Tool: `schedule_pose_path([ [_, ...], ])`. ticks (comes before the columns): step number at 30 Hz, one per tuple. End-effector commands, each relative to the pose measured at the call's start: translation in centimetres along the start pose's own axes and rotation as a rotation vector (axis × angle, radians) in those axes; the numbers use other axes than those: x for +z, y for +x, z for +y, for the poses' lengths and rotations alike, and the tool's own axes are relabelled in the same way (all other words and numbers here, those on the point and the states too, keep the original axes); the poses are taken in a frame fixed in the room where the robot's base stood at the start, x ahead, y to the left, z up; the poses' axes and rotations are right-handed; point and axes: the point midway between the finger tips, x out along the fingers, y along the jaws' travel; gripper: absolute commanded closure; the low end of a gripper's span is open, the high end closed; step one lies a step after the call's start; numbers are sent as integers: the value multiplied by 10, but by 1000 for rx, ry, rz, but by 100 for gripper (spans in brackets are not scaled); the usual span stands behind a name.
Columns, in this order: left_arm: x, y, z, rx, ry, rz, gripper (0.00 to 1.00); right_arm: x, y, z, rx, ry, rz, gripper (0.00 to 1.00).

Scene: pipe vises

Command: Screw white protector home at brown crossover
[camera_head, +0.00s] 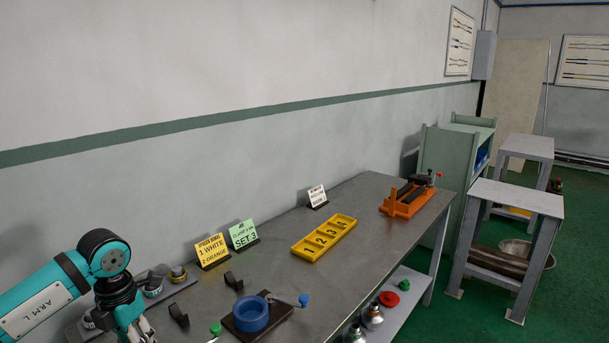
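My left arm comes in at the lower left, and its gripper (141,332) is cut off by the bottom edge, so its fingertips are hidden. My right gripper is out of view. I cannot pick out the white protector or the brown crossover. A blue round vise (250,314) on a dark base, with a blue-knobbed handle, sits to the right of my gripper. A yellow sign (212,250) reads 1 WHITE, 2 ORANGE; a green sign (243,235) reads SET 3.
The grey bench (345,262) carries a yellow numbered tray (325,237), an orange vise (406,203) at its far end and small black brackets (233,282). Metal fittings (373,316) stand on the lower shelf. Bare bench lies right of the tray. Side tables (516,197) stand farther right.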

Motion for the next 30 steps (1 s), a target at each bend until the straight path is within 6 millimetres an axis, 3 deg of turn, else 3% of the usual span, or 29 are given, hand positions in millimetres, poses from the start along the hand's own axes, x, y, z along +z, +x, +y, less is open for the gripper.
schedule_pose_path([
  [5,0,1,0,1,92,-1,100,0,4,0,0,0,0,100],
  [18,0,1,2,0,648,0,100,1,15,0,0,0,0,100],
  [30,0,0,1,-1,702,1,100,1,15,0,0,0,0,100],
])
